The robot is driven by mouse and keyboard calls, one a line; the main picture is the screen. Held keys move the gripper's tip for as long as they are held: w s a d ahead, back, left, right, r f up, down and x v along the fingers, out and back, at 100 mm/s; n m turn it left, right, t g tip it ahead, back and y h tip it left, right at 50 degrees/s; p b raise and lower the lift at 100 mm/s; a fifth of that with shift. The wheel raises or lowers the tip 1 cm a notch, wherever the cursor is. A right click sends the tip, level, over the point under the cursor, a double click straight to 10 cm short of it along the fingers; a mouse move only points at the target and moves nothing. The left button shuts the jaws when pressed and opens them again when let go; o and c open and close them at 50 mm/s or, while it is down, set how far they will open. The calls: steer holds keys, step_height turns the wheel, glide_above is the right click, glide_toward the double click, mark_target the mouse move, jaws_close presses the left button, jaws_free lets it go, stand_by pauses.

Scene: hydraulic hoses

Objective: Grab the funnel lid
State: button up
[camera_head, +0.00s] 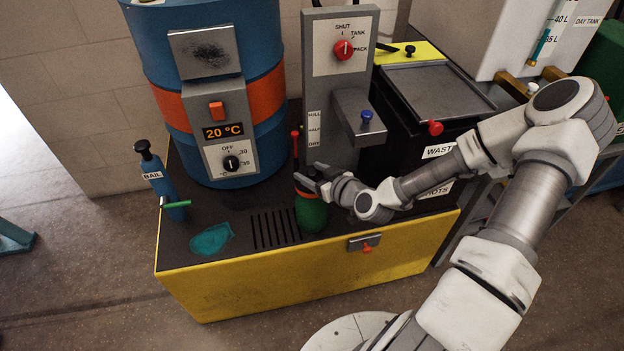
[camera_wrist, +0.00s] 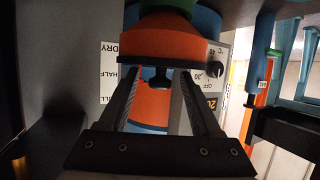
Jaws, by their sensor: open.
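The funnel lid (camera_wrist: 160,63) is a thin black disc with a small black knob, seen in the wrist view, where the scene appears upside down. It sits across the wide mouth of an orange-red funnel (camera_wrist: 160,36). The funnel stands on a green container (camera_head: 311,213) in the head view, where my gripper hides most of the lid. My gripper (camera_wrist: 159,84) is open, with one finger on each side of the knob. I cannot tell whether either finger touches it. My gripper (camera_head: 313,174) is above the green container in the head view.
A grey dispenser column (camera_head: 335,75) with a jutting spout stands close behind my gripper. A blue drum (camera_head: 222,95) stands to the left, a black waste bin (camera_head: 420,145) to the right. A teal puddle (camera_head: 211,239) and blue bail bottle (camera_head: 165,187) are on the yellow bench's (camera_head: 300,283) top.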

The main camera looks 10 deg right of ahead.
steer(key=shift+c, duration=0.3)
jaws_close()
